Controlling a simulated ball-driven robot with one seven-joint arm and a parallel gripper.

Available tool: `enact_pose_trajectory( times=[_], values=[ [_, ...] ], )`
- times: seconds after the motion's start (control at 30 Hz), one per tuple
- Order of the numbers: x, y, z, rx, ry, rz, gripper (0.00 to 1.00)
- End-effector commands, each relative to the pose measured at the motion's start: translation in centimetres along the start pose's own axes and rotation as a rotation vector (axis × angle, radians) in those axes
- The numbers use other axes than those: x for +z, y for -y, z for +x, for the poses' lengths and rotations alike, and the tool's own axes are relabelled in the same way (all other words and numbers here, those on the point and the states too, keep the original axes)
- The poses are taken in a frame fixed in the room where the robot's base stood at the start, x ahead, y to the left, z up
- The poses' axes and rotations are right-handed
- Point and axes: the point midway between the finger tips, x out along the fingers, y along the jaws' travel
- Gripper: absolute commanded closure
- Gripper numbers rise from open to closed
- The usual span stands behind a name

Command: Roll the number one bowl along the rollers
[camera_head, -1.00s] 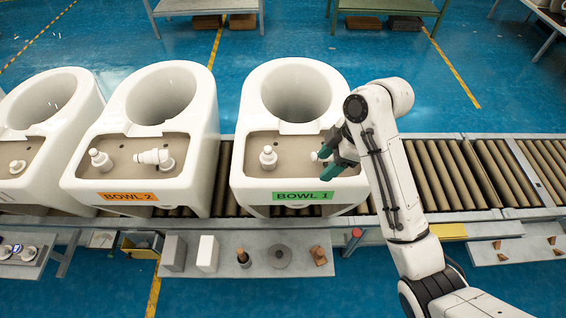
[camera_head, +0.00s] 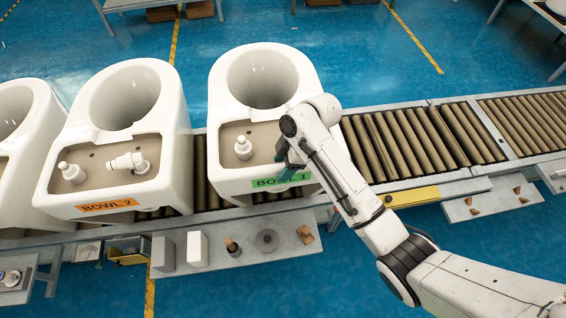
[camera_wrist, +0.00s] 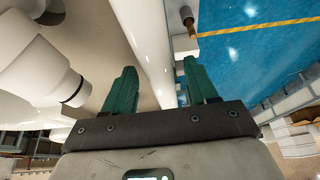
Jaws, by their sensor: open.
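The number one bowl (camera_head: 222,112) is a large white ceramic toilet piece with a green "BOWL 1" label (camera_head: 265,183). It stands upright on the roller conveyor (camera_head: 420,140), with bare rollers to its right. My gripper (camera_head: 290,167) is at the bowl's front right corner, partly hidden by my arm in the head view. In the wrist view my gripper (camera_wrist: 162,90) is open, its green fingers apart with the white bowl wall (camera_wrist: 146,45) showing between them. I cannot tell whether they touch it. A white fitting (camera_wrist: 38,75) on the bowl is left of the fingers.
Bowl 2 (camera_head: 170,110) stands close on the left with a small gap, and another white bowl (camera_head: 20,150) is beyond it. A low shelf (camera_head: 220,262) in front holds blocks, a bottle and a disc. The rollers on the right are clear.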

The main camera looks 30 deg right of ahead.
Motion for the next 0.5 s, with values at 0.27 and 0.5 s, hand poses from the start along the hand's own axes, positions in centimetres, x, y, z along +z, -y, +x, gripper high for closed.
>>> enact_pose_trajectory(
  times=[0.27, 0.5],
  values=[
    [-0.01, 0.02, 0.03, 0.0, 0.0, 0.0, 0.48],
    [-0.01, 0.02, 0.01, 0.0, 0.0, 0.0, 0.71]
  ],
)
